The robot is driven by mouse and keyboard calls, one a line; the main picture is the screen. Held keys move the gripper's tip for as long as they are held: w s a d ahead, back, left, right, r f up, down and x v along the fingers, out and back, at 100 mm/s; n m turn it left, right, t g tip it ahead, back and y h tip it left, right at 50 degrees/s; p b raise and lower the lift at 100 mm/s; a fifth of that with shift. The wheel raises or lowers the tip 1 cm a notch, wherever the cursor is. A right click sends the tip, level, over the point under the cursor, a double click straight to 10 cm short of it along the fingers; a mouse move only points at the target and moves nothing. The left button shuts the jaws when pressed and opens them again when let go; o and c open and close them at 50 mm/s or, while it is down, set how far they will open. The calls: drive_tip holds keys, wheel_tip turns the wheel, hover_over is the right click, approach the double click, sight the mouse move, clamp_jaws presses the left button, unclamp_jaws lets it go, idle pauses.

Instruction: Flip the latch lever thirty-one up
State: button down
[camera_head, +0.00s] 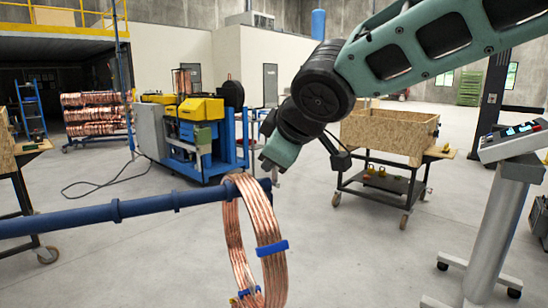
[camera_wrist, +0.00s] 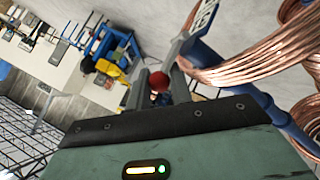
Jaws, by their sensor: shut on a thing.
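In the wrist view a red ball knob (camera_wrist: 159,82) sits between the two fingers of my gripper (camera_wrist: 160,88), which is shut on it. I take it for the knob of the latch lever; the rest of the lever is mostly hidden, and its angle cannot be told. In the head view my gripper (camera_head: 266,167) is at the far end of the blue bar (camera_head: 150,205), just above the copper coil; its fingertips are hard to make out there. The copper tube coil (camera_head: 273,230) hangs around the bar and also shows close by in the wrist view (camera_wrist: 255,58).
The coil has blue bands (camera_head: 272,248). A blue and yellow machine (camera_head: 195,130) stands behind. A wooden box on a wheeled cart (camera_head: 390,130) is at the right, and a control stand (camera_head: 505,190) is nearer. The floor between is clear.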

drive_tip(key=shift+d+f, duration=0.15)
drive_tip(key=shift+f, duration=0.1)
drive_tip(key=c, duration=1.3)
unclamp_jaws()
drive_tip(key=shift+r, duration=0.1)
drive_tip(key=v, duration=1.7)
drive_tip(key=shift+r, duration=0.2)
drive_tip(key=shift+d, duration=0.15)
drive_tip(key=s+d+f+m+g+h, duration=0.1)
drive_tip(key=s+f, duration=0.4)
drive_tip(key=f, duration=0.5)
drive_tip(key=s+d+f+m+g+h, duration=0.1)
drive_tip(key=s+d+f+m+g, duration=0.3)
drive_tip(key=f, duration=0.6)
drive_tip(key=s+d+f+m+g+h, duration=0.2)
drive_tip(key=s+d+f+g, duration=0.1)
drive_tip(key=s+d+f, duration=0.3)
wheel_tip(320, 180, down, 5)
drive_tip(key=shift+s+d+r+g, duration=0.2)
drive_tip(key=shift+s+g, duration=0.2)
drive_tip(key=shift+s, duration=0.6)
